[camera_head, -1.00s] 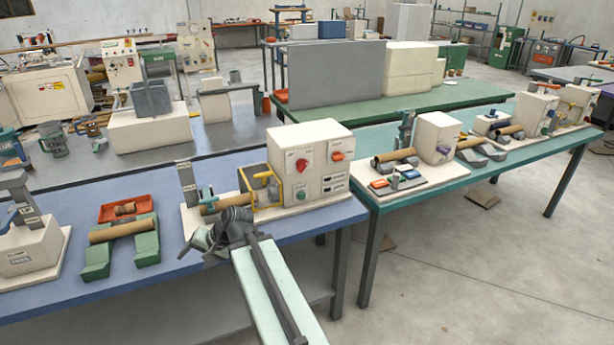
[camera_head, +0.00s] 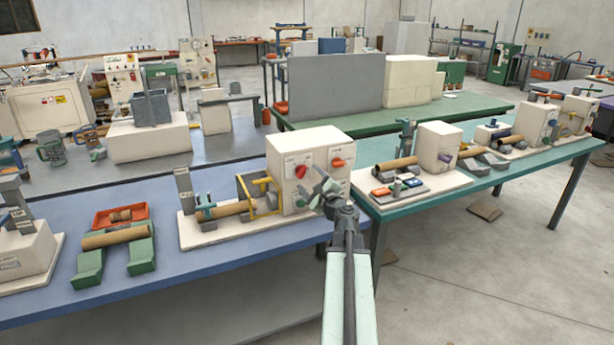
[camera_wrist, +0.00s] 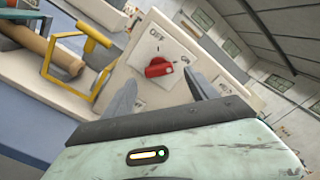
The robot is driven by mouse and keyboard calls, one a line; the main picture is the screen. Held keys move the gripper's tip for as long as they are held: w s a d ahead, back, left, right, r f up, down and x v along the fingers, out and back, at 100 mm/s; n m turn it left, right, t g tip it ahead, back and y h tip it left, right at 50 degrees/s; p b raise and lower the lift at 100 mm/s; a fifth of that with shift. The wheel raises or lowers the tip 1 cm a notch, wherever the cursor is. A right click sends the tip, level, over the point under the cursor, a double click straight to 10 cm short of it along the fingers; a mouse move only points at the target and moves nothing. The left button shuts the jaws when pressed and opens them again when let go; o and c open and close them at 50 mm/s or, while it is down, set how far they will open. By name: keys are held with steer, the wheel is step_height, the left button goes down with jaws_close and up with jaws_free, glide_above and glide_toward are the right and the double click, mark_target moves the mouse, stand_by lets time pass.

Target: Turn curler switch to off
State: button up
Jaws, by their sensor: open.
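A white control box (camera_head: 290,160) on the blue table has a red rotary knob (camera_head: 300,171) on its front. The knob also shows in the wrist view (camera_wrist: 158,67), with OFF and ON labels around it. Its pale mark is at its right end, on the ON side. My gripper (camera_head: 325,188) is in front of the box's right part, and it is open and empty. In the wrist view, my gripper's fingers (camera_wrist: 160,92) stand apart, below and to either side of the knob, not touching it. I cannot read any curler label.
A second, orange-red knob (camera_head: 338,162) is on the box's right part. A yellow frame (camera_head: 264,196) and a cardboard tube (camera_head: 225,209) stand left of the box. The teal table (camera_head: 405,205) with more machines is to the right. Open floor lies in front.

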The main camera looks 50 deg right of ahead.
mark_target(304, 173)
steer(key=x, duration=0.4)
steer(key=c, duration=1.3)
steer(key=shift+s+d, duration=0.15)
steer(key=shift+c, duration=0.3)
steer(key=n, duration=0.7)
steer(key=shift+a+n, duration=0.2)
steer(key=shift+n, duration=0.1)
steer(key=n, duration=0.4)
steer(key=shift+r, duration=0.1)
steer(key=shift+n, duration=2.2)
